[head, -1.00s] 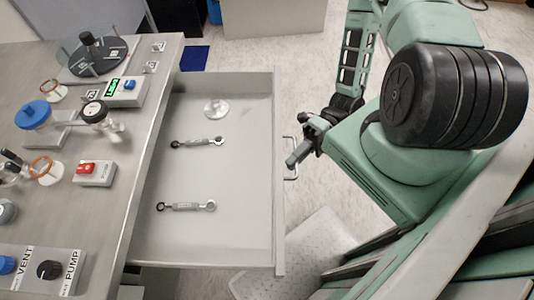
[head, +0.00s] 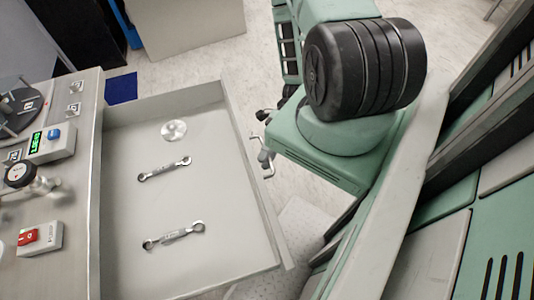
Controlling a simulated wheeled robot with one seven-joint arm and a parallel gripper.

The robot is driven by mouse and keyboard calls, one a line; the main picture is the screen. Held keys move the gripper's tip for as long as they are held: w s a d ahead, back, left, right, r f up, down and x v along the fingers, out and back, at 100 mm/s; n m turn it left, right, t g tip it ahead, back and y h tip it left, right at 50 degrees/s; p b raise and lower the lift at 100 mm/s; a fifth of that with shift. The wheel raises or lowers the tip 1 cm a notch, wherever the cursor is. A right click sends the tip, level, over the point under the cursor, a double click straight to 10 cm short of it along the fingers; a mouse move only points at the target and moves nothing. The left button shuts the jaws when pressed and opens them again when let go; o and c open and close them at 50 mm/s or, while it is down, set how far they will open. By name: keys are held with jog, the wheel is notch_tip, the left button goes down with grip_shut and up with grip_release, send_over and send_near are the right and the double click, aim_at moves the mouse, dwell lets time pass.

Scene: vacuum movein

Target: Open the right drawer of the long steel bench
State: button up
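The drawer (head: 120,256) stands pulled well out from the steel bench (head: 86,105). Two wrench-like metal tools (head: 165,170) and a clear round disc-shaped piece (head: 173,130) lie inside it. The drawer's bar handle (head: 269,172) is on the outside of its front panel (head: 262,190). My gripper (head: 264,148) is right at the handle, just outside the front panel.
The bench top carries a red-switch box (head: 40,238), a box with a green display (head: 50,143) and a gauge (head: 20,174). A blue mat (head: 121,88) lies on the floor behind the bench. A grey cabinet (head: 190,25) stands at the back.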

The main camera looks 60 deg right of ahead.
jog(key=shift+d, duration=0.1)
jog(key=b+v, duration=0.2)
jog(key=v, duration=1.5)
jog(key=shift+b, duration=0.35)
jog(key=shift+d, duration=0.15)
jog(key=w+a+r+n+g+h+p, duration=0.1)
jog(key=w+a+r+n+g+h, duration=0.2)
jog(key=a+r+n, duration=0.4)
jog(key=w+a+r+n+h, duration=0.2)
jog(key=w+a+n+h, duration=0.25)
jog(key=n, duration=0.45)
jog(key=w+a+r+n+g+h+p, duration=0.1)
jog(key=w+a+r+n+g+h, duration=0.1)
jog(key=a+r+n+h, duration=0.4)
jog(key=s+a+r+n+t+h, duration=0.1)
jog(key=s+a+r+n+t, duration=0.2)
jog(key=a+n, duration=0.5)
jog(key=s+a+r+n+t+h, duration=0.1)
jog(key=s+a+r+n+t, duration=0.3)
jog(key=a+n, duration=0.4)
jog(key=s+r+n, duration=0.1)
jog(key=r+n, duration=0.1)
jog(key=n, duration=0.4)
jog(key=shift+a+p, duration=0.3)
jog(key=shift+p, duration=0.1)
